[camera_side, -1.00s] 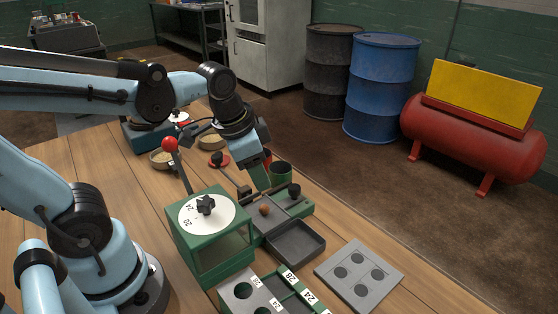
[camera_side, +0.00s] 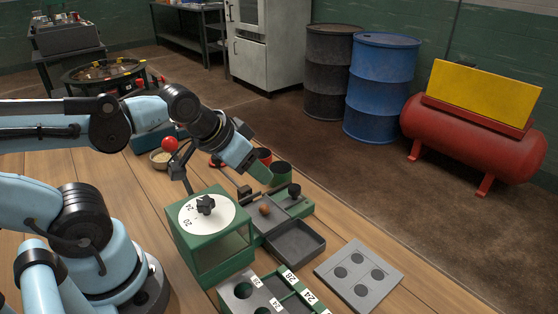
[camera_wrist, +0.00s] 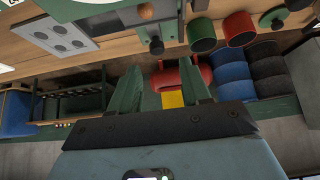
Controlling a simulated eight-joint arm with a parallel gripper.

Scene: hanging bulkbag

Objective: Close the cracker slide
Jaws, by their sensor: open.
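The cracker is a green box (camera_side: 204,248) with a white numbered dial (camera_side: 188,222) and a red-ball lever (camera_side: 170,144). Beside it is the grey slide (camera_side: 277,215), with a brown nut (camera_side: 265,209) lying on it and a black knob (camera_side: 294,189) at its far right end. In the wrist view the knob (camera_wrist: 156,46) shows above my fingers, with the nut (camera_wrist: 145,12) near the top edge. My gripper (camera_side: 260,172) is tilted, open and empty, behind the slide and apart from the knob. Its green fingers (camera_wrist: 160,84) spread in the wrist view.
A green cup (camera_side: 281,173) and a red cup (camera_side: 263,156) stand close to my gripper. A dark grey tray (camera_side: 296,244) lies in front of the slide. A grey plate with holes (camera_side: 358,273) and a green numbered rack (camera_side: 262,300) lie nearer. The wooden table is bare at right.

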